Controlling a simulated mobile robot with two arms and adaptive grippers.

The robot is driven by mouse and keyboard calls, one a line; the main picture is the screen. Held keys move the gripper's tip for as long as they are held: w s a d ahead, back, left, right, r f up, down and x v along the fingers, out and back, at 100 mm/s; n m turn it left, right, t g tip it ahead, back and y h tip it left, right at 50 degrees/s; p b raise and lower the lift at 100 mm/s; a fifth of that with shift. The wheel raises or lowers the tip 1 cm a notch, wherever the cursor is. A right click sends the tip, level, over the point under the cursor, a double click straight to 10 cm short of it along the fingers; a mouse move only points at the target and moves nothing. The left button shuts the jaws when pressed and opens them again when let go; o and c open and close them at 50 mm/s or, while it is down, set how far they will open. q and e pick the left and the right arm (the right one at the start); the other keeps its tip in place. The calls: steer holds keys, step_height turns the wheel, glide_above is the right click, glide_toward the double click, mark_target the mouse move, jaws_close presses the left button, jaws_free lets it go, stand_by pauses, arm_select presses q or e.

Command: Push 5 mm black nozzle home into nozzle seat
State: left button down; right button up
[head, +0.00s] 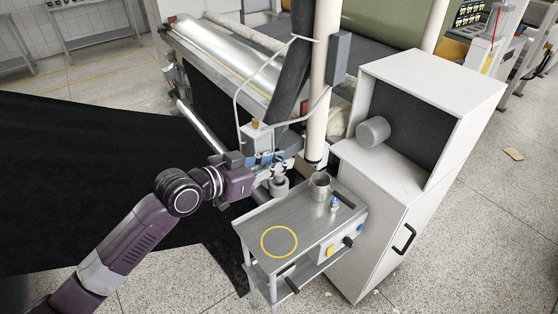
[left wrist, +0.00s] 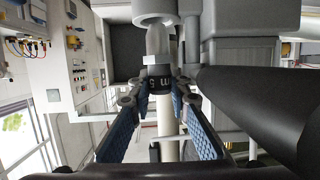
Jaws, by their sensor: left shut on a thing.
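My left gripper (head: 272,163) reaches in from the left, above the far end of the small metal table. In the left wrist view my left gripper (left wrist: 158,98) has its blue-padded fingers closed on the black nozzle (left wrist: 158,84), which shows white lettering with a "5". A pale grey rounded piece (left wrist: 158,42) rises above the black band toward a grey round fitting (left wrist: 154,10), which looks like the nozzle seat. I cannot tell whether that grey piece belongs to the nozzle, or how deep it sits. In the head view the nozzle is not clearly visible. My right gripper is not in view.
The metal table (head: 262,222) bears a yellow ring mark, a metal cup (head: 320,186) and a small blue-and-white bottle (head: 334,204). A white cabinet (head: 375,220) stands close at right. A beige upright pipe (head: 322,90) and a large dark tube (left wrist: 265,105) are near the gripper.

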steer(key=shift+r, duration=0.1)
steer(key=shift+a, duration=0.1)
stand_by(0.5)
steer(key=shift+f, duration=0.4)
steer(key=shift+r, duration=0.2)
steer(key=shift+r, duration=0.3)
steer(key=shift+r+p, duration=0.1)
steer(key=shift+p, duration=0.25)
stand_by(2.1)
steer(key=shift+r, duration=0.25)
stand_by(2.1)
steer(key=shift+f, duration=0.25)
